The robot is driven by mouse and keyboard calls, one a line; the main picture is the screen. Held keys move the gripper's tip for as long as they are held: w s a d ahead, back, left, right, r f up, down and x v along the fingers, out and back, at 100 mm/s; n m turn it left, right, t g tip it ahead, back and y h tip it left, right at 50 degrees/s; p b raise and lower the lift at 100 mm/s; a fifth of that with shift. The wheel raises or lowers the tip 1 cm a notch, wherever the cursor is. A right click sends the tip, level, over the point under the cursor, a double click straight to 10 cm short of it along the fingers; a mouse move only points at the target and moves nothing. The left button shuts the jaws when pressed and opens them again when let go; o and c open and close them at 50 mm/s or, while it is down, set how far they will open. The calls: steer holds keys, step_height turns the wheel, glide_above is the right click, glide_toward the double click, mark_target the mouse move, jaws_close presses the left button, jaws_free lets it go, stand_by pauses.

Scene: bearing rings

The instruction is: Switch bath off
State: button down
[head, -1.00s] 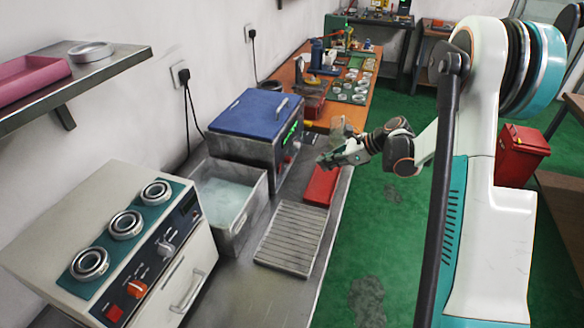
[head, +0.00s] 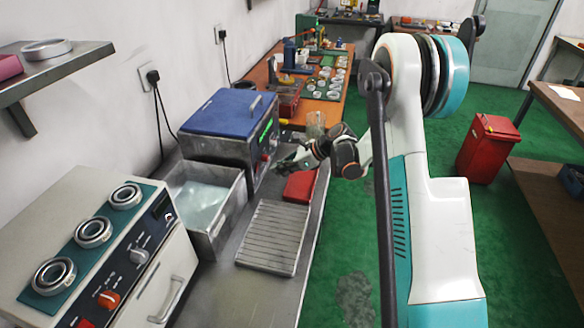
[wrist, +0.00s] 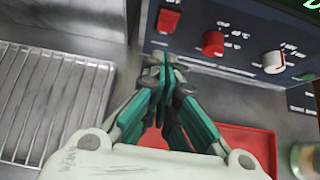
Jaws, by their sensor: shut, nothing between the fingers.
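The bath (head: 232,120) is a steel box with a blue lid and a lit green display on its front panel. In the wrist view its dark panel (wrist: 240,25) carries a red rocker switch (wrist: 168,20), a red knob (wrist: 213,43) and a white knob (wrist: 274,62). My gripper (head: 280,165) is in front of the panel's lower part. In the wrist view my gripper (wrist: 164,62) is shut and empty, its tips just below the red switch. I cannot tell whether the tips touch the panel.
A red tray (head: 300,186) lies below my gripper. A ribbed drain rack (head: 272,237) and an open steel tank of liquid (head: 240,205) are nearer. A glass jar (wrist: 305,160) stands at right in the wrist view. A beige machine (head: 75,215) with rings stands front left.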

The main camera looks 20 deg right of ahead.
mark_target(257, 167)
steer(key=w+a, duration=0.1)
steer(key=w+a+b, duration=0.1)
steer(key=a, duration=0.1)
steer(key=shift+a+r, duration=0.1)
steer(key=shift+r, duration=0.25)
steer(key=shift+w+a+r, duration=0.2)
steer(key=shift+w+a, duration=0.1)
steer(key=shift+a, duration=0.05)
steer(key=shift+r, duration=0.1)
steer(key=shift+r+p, duration=0.55)
steer(key=shift+r, duration=0.15)
